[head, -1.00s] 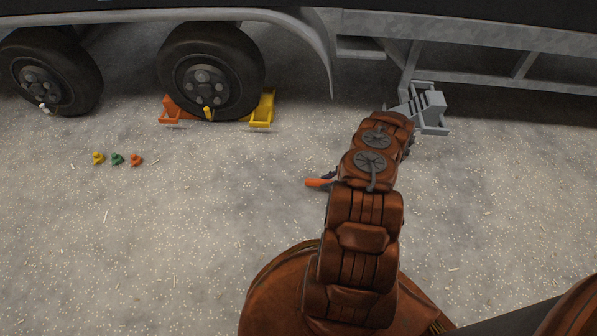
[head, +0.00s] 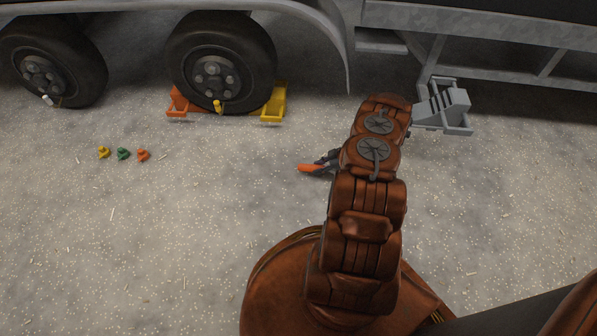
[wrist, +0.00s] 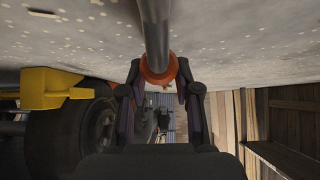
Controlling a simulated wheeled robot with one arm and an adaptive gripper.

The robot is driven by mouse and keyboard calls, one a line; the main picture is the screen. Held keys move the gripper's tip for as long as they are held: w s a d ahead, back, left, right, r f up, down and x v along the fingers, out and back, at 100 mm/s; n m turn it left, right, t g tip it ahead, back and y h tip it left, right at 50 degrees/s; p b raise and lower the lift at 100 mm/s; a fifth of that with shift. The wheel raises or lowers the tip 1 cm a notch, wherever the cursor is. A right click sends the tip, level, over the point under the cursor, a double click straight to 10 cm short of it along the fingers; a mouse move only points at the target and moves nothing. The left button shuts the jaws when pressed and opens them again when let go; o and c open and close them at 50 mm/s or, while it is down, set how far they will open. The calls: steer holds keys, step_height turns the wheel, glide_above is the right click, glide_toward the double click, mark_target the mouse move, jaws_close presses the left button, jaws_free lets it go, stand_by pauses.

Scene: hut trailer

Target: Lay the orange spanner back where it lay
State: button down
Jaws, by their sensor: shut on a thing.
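The orange spanner (head: 308,168) sticks out to the left of my arm in the head view, with its rest hidden. My gripper (head: 329,160) shows as dark fingers beside it, partly covered by the arm. In the wrist view my gripper (wrist: 159,72) has its fingers on both sides of the spanner, whose orange part (wrist: 157,76) and grey shaft (wrist: 154,30) run up the middle of the picture. The gripper is shut on the spanner. Its height above the ground is hard to tell.
A trailer wheel (head: 220,65) stands between an orange chock (head: 181,103) and a yellow chock (head: 274,102). Three small yellow, green and orange pieces (head: 123,153) lie at left. A grey metal stand (head: 447,108) is right of my arm. The pale speckled ground between is mostly clear.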

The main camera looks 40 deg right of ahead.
steer(key=b, duration=0.3)
glide_toward(286, 172)
steer(key=shift+w+a+f, duration=0.3)
steer(key=shift+w+a, duration=0.55)
steer(key=shift+w+a+f+b, duration=0.25)
steer(key=shift+w+a+b, duration=0.2)
steer(key=shift+w+a, duration=0.35)
step_height(286, 172, down, 3)
steer(key=shift+s+r+b, duration=0.1)
steer(key=shift+b, duration=0.45)
steer(key=c, duration=0.8)
jaws_free()
steer(key=shift+d+f+b, duration=0.1)
steer(key=shift+f+b, duration=0.2)
steer(key=shift+b, duration=0.2)
